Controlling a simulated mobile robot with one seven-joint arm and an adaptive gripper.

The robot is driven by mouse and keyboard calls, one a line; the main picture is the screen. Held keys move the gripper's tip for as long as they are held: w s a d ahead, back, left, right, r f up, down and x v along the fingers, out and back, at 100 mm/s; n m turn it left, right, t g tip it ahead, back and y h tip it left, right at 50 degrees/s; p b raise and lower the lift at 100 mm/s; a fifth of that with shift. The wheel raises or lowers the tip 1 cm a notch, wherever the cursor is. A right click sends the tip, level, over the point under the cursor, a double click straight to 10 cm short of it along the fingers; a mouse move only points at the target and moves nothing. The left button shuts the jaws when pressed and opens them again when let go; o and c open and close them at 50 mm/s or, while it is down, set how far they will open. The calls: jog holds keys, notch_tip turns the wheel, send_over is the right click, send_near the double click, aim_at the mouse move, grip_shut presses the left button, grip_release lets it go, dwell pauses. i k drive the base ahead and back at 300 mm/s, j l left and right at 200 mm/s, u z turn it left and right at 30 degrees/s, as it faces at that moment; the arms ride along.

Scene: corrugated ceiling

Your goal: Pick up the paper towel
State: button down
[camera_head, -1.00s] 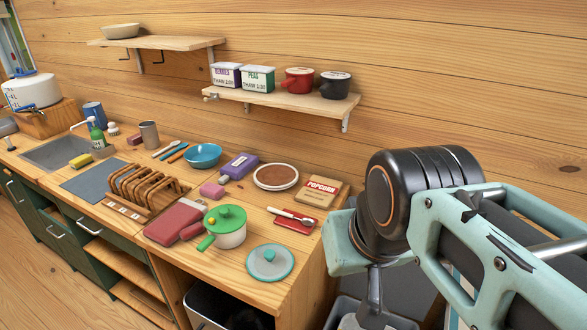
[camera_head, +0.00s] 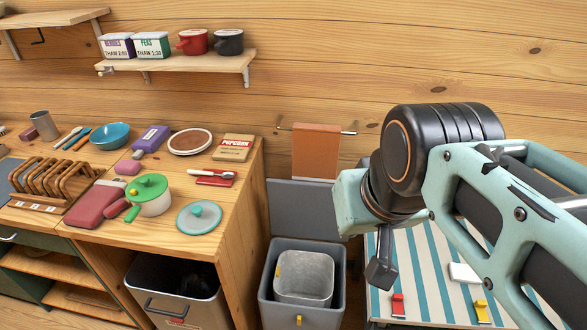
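I cannot pick out a paper towel for certain in the head view. A brown-orange towel (camera_head: 316,152) hangs from a wall rail right of the counter; I cannot tell whether it is paper or cloth. My arm reaches in from the right. The dark grey part at its lower end, which appears to be my gripper (camera_head: 381,272), hangs in front of the striped surface, right of the grey bins and apart from the towel. Its fingers cannot be made out, and I see nothing held in it.
A striped surface (camera_head: 416,270) holds small clips. A shelf (camera_head: 180,63) is above.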

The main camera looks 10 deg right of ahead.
aim_at(460, 273)
jog(key=z, duration=1.65)
